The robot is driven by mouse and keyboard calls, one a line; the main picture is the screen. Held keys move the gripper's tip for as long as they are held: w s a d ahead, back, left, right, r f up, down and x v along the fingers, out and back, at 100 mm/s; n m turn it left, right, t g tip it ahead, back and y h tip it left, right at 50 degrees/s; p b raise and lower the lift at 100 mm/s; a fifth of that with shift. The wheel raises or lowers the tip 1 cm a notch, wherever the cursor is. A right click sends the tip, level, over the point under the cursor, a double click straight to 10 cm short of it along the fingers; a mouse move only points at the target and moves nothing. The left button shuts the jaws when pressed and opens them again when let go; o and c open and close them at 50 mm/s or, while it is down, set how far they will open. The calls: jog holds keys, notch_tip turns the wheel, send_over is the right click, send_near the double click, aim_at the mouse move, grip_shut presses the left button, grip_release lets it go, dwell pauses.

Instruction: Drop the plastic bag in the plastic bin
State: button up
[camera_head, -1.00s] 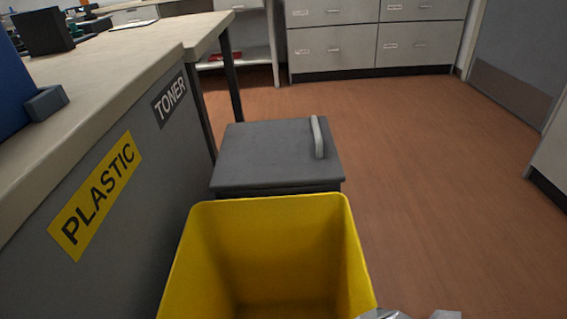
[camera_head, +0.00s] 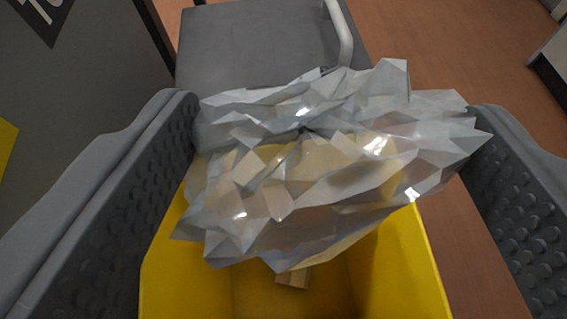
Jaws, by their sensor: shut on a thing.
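The plastic bag (camera_head: 300,170) is a crumpled, translucent grey-white bundle in the middle of the view. My gripper (camera_head: 335,165) is shut on it, with one grey studded finger on each side. The bag is held above the opening of the yellow plastic bin (camera_head: 415,255). The bag hides the bin's far rim and much of its inside. A small pale tan piece shows low inside the bin, partly hidden by the bag.
A grey lidded bin (camera_head: 255,45) with a pale handle (camera_head: 340,30) stands just beyond the yellow bin. A grey counter side with a dark label (camera_head: 45,15) is at the left. Brown floor (camera_head: 440,50) lies open at the right.

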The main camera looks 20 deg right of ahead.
aim_at(306, 216)
notch_tip(306, 216, down, 12)
jog(key=b, duration=0.8)
jog(key=shift+w, duration=0.35)
jog(key=shift+f, duration=0.1)
jog(key=o, duration=1.1)
jog(key=p+v, duration=0.2)
jog(key=v, duration=1.1)
jog(key=shift+s+a+p, duration=0.25)
jog(key=shift+s+p, duration=0.1)
jog(key=shift+p, duration=0.05)
